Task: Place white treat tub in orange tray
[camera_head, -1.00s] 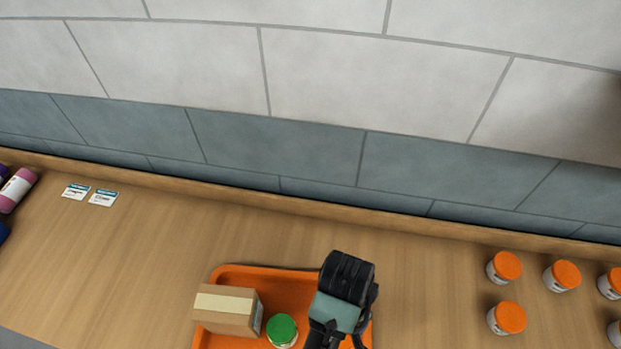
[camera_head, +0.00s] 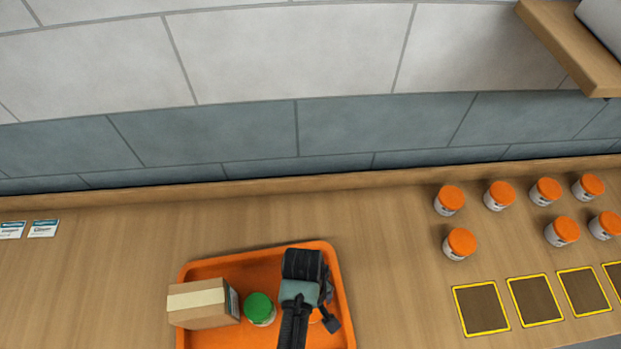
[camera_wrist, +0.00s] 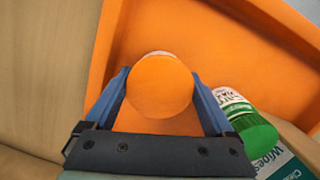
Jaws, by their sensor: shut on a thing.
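The white treat tub (camera_wrist: 160,86) shows in the wrist view mostly as its round orange lid, with a thin pale rim at the far side. My gripper (camera_wrist: 160,78) is shut on it, one blue finger on each side. The orange tray (camera_wrist: 140,28) lies below and around them in that view. In the head view my gripper (camera_head: 310,312) is over the right part of the orange tray (camera_head: 344,300), and my arm hides most of the tub. I cannot tell whether the tub touches the tray floor.
A cardboard box (camera_head: 203,305) and a green-lidded container (camera_head: 260,308) stand in the tray, left of my gripper. Several orange-lidded tubs (camera_head: 460,244) stand on the counter at right, behind yellow-edged dark squares (camera_head: 481,309). Two cards (camera_head: 43,229) lie at left. A shelf (camera_head: 575,45) juts out upper right.

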